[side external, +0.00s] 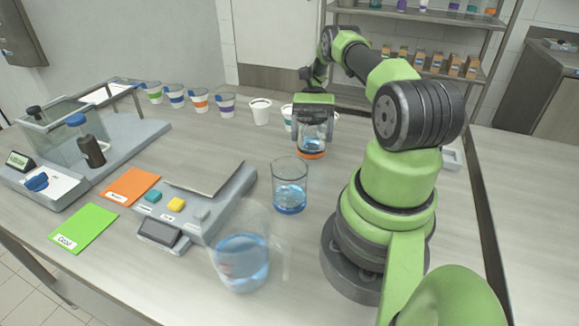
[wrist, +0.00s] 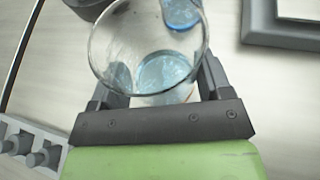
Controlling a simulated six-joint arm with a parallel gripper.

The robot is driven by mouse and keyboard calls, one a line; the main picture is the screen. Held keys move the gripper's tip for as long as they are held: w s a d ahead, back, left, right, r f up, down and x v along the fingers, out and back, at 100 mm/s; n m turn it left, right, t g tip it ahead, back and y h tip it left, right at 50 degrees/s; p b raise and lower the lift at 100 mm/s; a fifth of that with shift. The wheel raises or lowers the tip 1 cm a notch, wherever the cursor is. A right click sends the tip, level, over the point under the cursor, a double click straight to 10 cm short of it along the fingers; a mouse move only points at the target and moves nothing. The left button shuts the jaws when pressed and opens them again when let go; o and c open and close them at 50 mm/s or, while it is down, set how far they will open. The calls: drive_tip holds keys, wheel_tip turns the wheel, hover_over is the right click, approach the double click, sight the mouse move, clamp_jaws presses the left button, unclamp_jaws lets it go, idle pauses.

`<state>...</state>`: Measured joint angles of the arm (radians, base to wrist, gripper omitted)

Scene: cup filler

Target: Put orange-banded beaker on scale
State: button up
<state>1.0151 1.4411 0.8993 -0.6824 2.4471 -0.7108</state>
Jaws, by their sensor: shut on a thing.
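The orange-banded beaker (side external: 312,152) holds blue liquid and looks upright. My gripper (side external: 313,138) is shut around its sides, and I cannot tell whether its base touches the table. In the wrist view the clear beaker (wrist: 148,52) sits between the two fingers of my gripper (wrist: 158,85), with its round rim toward the camera. The scale (side external: 205,178), with a flat metal plate and coloured buttons, stands left of the beaker across the table. A corner of the scale also shows at the upper right of the wrist view (wrist: 252,25).
A blue-banded beaker (side external: 290,187) stands between my gripper and the scale's right side. A clear jug (side external: 240,262) of blue liquid is at the front. Several paper cups (side external: 200,101) line the back. Orange (side external: 130,187) and green (side external: 83,228) cards lie left of the scale.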

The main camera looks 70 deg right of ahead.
drive_tip(key=shift+d+r, duration=0.1)
drive_tip(key=shift+r, duration=0.15)
drive_tip(key=shift+y, duration=0.3)
drive_tip(key=shift+w+r, duration=0.1)
drive_tip(key=shift+w, duration=0.05)
